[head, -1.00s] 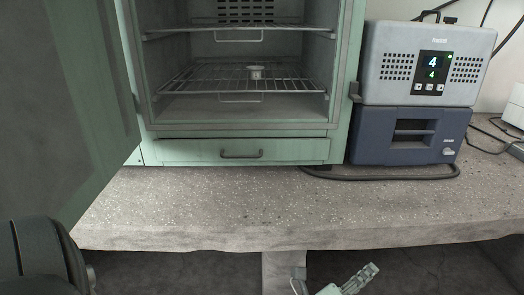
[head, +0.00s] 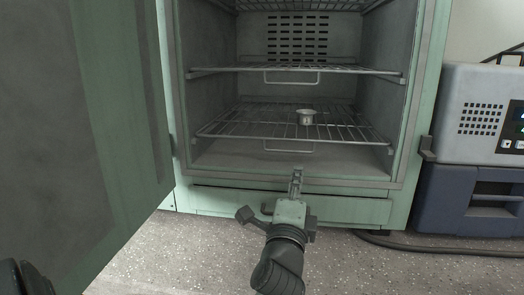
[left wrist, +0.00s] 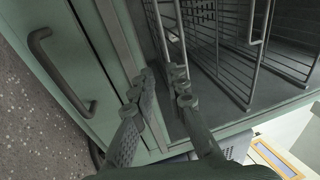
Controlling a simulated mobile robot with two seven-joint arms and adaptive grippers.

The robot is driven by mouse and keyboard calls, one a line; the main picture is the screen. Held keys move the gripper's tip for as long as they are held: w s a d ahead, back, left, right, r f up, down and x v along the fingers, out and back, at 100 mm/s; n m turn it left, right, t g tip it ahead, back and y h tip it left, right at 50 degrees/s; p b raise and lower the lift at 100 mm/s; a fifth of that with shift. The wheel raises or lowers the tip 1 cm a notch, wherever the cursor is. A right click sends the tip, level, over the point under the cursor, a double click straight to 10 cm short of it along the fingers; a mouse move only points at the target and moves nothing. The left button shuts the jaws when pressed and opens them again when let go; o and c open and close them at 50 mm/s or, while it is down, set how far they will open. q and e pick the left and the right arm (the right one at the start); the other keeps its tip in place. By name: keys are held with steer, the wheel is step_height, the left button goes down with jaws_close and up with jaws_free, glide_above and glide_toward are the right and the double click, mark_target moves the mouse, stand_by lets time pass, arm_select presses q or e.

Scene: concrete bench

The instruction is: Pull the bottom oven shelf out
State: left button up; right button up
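The bottom oven shelf (head: 345,132) is a wire rack low in the oven, level and inside the chamber. Its wire handle (head: 289,152) hangs at the front edge. A small metal cup (head: 306,117) stands on the shelf. My left gripper (head: 297,174) is just below and in front of that handle, apart from it, over the drawer front. In the left wrist view, its two fingers (left wrist: 163,76) are apart with nothing between them, and shelf wires (left wrist: 205,45) lie beyond the tips. My right gripper is not in view.
An upper wire shelf (head: 345,69) with its own handle sits above. The green oven door (head: 120,110) stands open at left. A drawer (head: 345,208) with a dark handle (left wrist: 60,70) is below the chamber. Grey and blue devices (head: 475,120) stand at right.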

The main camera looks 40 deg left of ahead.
mark_target(288, 151)
arm_select(q)
steer(key=shift+n+g+y, duration=0.3)
steer(key=shift+n+y, duration=0.4)
steer(key=w+a+r, duration=0.1)
steer(key=a, duration=0.1)
steer(key=w+a+p, duration=0.1)
steer(key=w+a, duration=0.1)
steer(key=w+a+r, duration=0.1)
steer(key=a, duration=0.1)
steer(key=shift+w+r, duration=0.35)
steer(key=shift+w, duration=0.05)
steer(key=shift+w+a, duration=0.2)
steer(key=shift+w, duration=0.15)
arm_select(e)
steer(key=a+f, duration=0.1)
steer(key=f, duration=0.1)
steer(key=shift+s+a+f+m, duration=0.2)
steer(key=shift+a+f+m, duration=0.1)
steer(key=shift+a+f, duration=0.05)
arm_select(q)
steer(key=shift+c, duration=0.3)
jaws_close()
